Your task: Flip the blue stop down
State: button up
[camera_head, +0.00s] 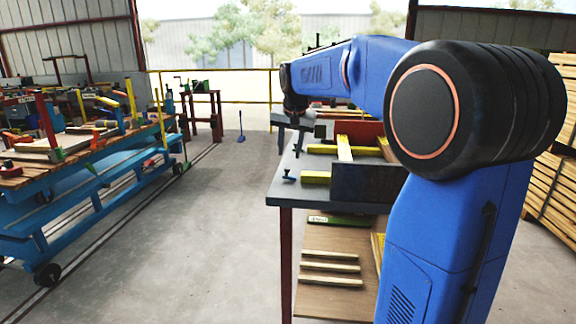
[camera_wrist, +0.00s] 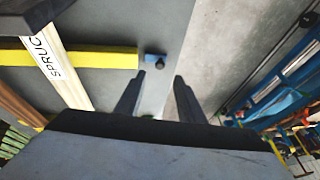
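The blue stop (camera_wrist: 152,57) is a small blue piece with a dark round knob on the grey table top, close to the table's edge. In the head view it shows small (camera_head: 289,176) at the table's left edge. I cannot tell clearly whether it is up or down. My gripper (camera_wrist: 160,77) is open and empty. Its two dark fingers point toward the stop, which lies just beyond their tips and does not appear to be touched. In the head view the gripper (camera_head: 299,133) is above the table, partly hidden by my arm and small.
A yellow bar (camera_wrist: 100,58) ends just left of the stop in the wrist view. A wooden board marked SPRUC (camera_wrist: 55,65) crosses it. A dark panel (camera_head: 362,183) stands at the table's front. Open floor (camera_head: 215,215) lies left of the table; a blue cart (camera_head: 90,200) stands beyond.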

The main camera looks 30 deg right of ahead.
aim_at(287, 169)
jog(key=x, duration=0.7)
jog(key=shift+w+f, duration=0.1)
jog(key=shift+f, duration=0.05)
grip_shut()
